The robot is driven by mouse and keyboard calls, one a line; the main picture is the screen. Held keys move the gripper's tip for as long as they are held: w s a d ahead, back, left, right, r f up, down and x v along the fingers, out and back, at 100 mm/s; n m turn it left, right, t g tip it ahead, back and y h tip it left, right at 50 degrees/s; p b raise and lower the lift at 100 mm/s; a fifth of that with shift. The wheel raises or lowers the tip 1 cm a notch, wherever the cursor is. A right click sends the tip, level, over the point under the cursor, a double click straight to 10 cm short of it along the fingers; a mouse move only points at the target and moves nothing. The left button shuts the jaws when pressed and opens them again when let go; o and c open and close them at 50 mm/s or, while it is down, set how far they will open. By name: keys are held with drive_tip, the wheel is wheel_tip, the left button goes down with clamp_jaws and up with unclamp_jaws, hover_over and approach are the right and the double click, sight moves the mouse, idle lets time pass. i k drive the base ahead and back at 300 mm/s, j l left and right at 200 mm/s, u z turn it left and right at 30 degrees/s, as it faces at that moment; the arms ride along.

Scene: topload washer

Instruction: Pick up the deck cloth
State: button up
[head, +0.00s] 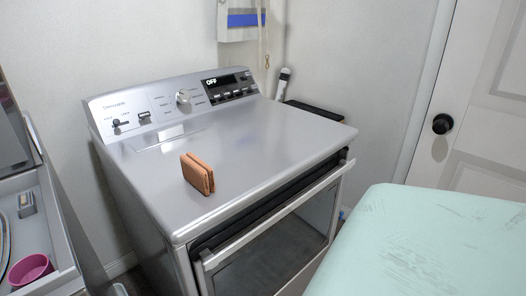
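A small folded orange-brown cloth (198,174) stands on the flat grey top of the appliance (255,150), left of the middle and toward the front edge. It looks like two upright layers side by side. Nothing touches it except the top under it. My gripper is not in view.
The appliance's control panel (175,102) with knob and display rises at the back. Its front door (275,240) has a handle bar. A mint-green surface (425,245) fills the lower right. At left, an open drawer or tray holds a magenta cup (31,270). A white door (490,120) stands right.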

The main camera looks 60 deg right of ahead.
sight(196, 172)
drive_tip(key=z, duration=1.15)
drive_tip(key=u, duration=1.45)
drive_tip(key=z, duration=1.45)
drive_tip(key=i+l+z, duration=0.1)
drive_tip(key=z, duration=0.35)
drive_tip(key=i, duration=0.1)
